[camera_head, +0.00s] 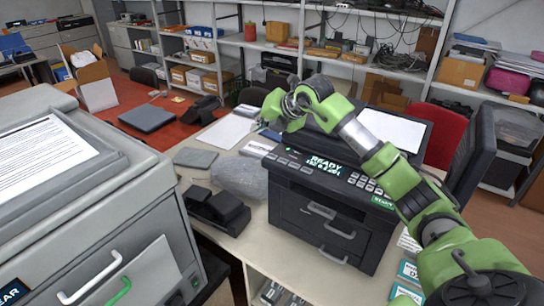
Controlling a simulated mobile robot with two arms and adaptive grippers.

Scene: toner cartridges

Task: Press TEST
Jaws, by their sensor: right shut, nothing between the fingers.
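A black printer (318,213) stands on the desk. Small light keys (368,183) lie to the right of the display. A green label (383,202) at the panel's right end seems to read START. I cannot make out a TEST key. My right gripper (264,126) is shut and empty, above the printer's back left corner. My green right arm crosses over the printer's top from the right. My left gripper is out of view.
A large grey machine (130,180) fills the left side. On the desk (217,159), a wrapped clear bag (240,178) and a black cartridge (217,208) lie left of the printer. Shelves line the back wall.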

